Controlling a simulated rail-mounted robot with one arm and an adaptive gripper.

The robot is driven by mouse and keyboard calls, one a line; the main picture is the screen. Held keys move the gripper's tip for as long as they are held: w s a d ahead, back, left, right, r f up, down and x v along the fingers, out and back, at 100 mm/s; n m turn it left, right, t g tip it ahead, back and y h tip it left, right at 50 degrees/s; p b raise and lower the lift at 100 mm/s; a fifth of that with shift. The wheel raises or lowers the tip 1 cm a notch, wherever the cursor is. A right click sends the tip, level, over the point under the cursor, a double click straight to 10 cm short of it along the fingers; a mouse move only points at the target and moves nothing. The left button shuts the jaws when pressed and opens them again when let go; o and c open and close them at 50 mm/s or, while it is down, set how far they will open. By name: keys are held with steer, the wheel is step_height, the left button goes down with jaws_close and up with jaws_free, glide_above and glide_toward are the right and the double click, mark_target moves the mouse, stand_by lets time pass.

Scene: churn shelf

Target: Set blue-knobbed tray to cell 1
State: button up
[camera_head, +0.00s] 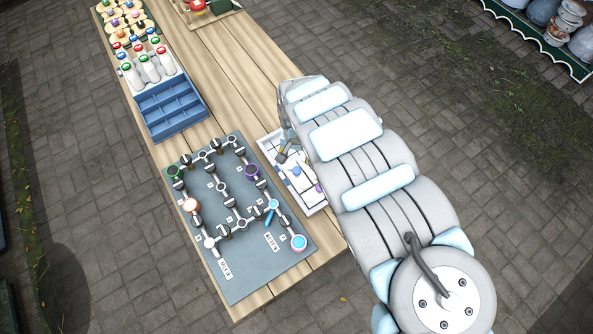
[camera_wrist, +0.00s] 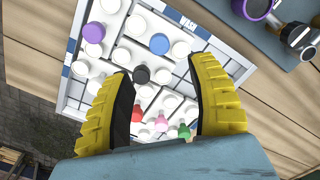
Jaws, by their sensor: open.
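The blue knob (camera_wrist: 159,43) sits on a white piece in the shallow white board marked WASH (camera_wrist: 230,67). The blue knob also shows small in the head view (camera_head: 296,170). A purple knob (camera_wrist: 94,32) is to its left and a black knob (camera_wrist: 141,74) is nearer my gripper. My gripper (camera_wrist: 160,68) is open over the board, with yellow-backed fingers on both sides of the black knob. Nothing is seen held. The blue knob lies just beyond the fingertips in the wrist view. I cannot tell which cell is cell 1.
Red (camera_wrist: 136,113), pink and green (camera_wrist: 184,132) knobs stand close between the fingers. A grey panel with pipes and valves (camera_head: 236,270) lies left of the board in the head view. Farther back are a blue divided crate (camera_head: 172,128) and several bottles (camera_head: 152,70).

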mark_target(297, 169)
steer(key=shift+f+b, duration=0.55)
steer(key=shift+f, duration=4.3)
jaws_close()
